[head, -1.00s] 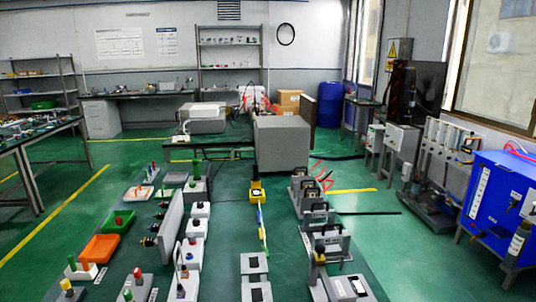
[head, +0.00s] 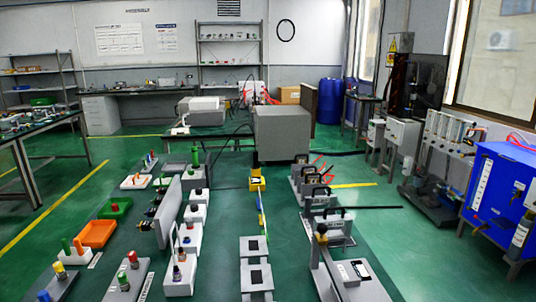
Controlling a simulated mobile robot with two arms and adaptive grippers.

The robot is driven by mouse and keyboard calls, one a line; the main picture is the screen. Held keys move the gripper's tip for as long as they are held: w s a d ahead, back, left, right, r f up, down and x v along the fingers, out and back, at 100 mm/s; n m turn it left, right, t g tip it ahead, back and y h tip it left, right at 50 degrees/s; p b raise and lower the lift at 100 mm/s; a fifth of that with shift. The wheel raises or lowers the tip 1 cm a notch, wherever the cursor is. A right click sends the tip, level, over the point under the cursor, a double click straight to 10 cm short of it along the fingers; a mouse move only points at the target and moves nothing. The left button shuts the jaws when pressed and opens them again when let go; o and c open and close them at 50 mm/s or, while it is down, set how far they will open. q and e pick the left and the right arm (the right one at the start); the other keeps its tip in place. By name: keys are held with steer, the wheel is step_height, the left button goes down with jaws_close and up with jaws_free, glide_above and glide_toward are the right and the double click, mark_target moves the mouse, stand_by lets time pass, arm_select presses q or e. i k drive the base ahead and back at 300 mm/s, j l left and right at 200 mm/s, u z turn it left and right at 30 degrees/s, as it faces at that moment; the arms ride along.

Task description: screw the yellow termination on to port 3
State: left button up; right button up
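A yellow-topped cylinder (head: 60,271) stands upright in a grey holder (head: 60,290) at the lower left; it may be the yellow termination. A grey upright panel (head: 170,213) stands left of centre, with several small connectors (head: 148,225) on its left side. They are too small for me to read numbers, so I cannot tell which is port 3. A dark-yellow knob (head: 321,236) on the right row and a yellow block (head: 257,184) in the middle are other yellow things. Neither of my grippers is in view.
Red-topped (head: 133,257) and green-topped (head: 122,278) cylinders share a grey holder at the front. A large grey box (head: 282,134) stands at the back. Bare green surface shows between the rows.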

mark_target(58, 266)
steer(key=u, duration=1.4)
steer(key=i+l+z, duration=0.2)
steer(key=i, duration=0.2)
steer(key=j, duration=0.05)
